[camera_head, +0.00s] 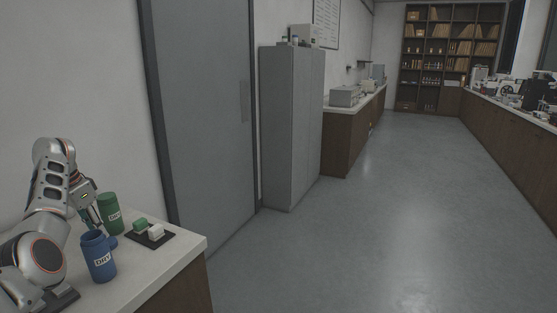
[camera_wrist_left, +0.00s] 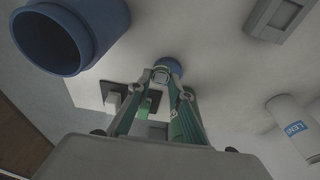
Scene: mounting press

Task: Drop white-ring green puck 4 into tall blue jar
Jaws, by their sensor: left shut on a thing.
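The tall blue jar (camera_head: 98,262) stands open on the counter, its label facing forward. In the left wrist view its wide mouth (camera_wrist_left: 60,42) is at the upper left, beside my fingers. My left gripper (camera_head: 97,222) is just behind the jar, pointing down. My right gripper is out of view.
A green jar (camera_head: 110,212) stands close behind the blue one. A round blue piece (camera_head: 111,242) lies beside them. A dark tray (camera_head: 160,242) carries a green and a white block. The counter's (camera_head: 185,256) right edge drops to the floor; a white labelled jar (camera_wrist_left: 296,128) shows in the wrist view.

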